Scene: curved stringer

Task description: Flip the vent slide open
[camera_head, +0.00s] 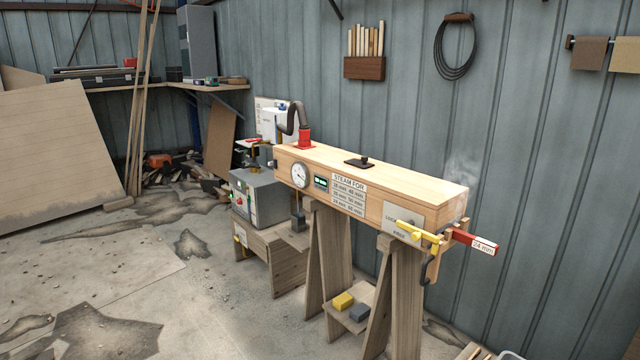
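A long wooden steam box (330,170) rests on wooden trestles against the wall. On its top is a small black plate with a raised knob (358,161), which looks like the vent slide. From this distance I cannot tell whether it is open or shut. A red fitting with a dark hose (304,137) joins the top at the far end. Neither of my grippers is in view.
A yellow lever (417,231) and a red bar marked 24 mm (474,241) stick out at the box's near end, where faint steam rises. A grey steam generator (258,197) stands at the far end. Yellow (343,301) and dark blocks sit low between the trestles. Open floor lies at left.

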